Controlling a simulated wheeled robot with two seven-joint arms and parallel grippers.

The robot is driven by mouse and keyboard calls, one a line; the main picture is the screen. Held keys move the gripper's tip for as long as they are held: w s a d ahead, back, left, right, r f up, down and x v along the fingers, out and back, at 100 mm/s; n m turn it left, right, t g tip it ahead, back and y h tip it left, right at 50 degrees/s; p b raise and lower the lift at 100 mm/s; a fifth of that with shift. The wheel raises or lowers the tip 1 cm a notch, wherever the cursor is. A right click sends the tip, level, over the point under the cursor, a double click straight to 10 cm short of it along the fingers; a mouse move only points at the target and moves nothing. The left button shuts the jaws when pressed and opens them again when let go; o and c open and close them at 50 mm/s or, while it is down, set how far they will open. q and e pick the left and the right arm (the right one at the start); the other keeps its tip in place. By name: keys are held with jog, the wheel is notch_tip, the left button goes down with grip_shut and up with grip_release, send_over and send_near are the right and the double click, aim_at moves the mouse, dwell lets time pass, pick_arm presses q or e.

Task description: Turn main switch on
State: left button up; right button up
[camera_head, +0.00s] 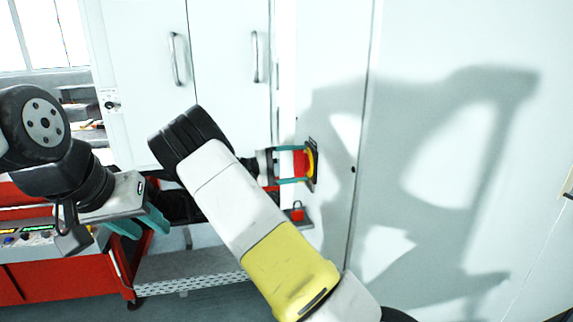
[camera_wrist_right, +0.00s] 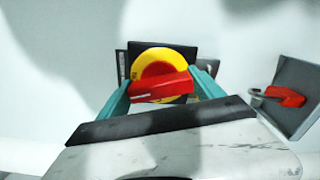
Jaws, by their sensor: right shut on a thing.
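The main switch is a red rotary handle on a yellow disc with a dark backing plate, mounted on the white cabinet panel. In the head view the switch (camera_head: 311,160) is seen edge-on; in the right wrist view its red handle (camera_wrist_right: 162,88) lies nearly level, tilted slightly up to the right. My right gripper (camera_head: 294,164) reaches it from the left, its teal fingers on either side of the red handle. The right wrist view shows the right gripper (camera_wrist_right: 160,92) shut on the handle's two ends. My left gripper (camera_head: 143,224) hangs at the left, fingers apart, holding nothing visible.
A red padlock (camera_wrist_right: 286,96) hangs on a grey bracket (camera_wrist_right: 297,98) right of the switch in the wrist view. White cabinet doors (camera_head: 215,60) with handles stand behind. A red cart (camera_head: 60,270) with a button panel (camera_head: 28,234) is at lower left.

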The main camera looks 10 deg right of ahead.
jog(key=shift+f+m, duration=0.1)
jog(key=shift+m, duration=1.6)
jog(key=o, duration=1.4)
jog(key=shift+c, duration=0.2)
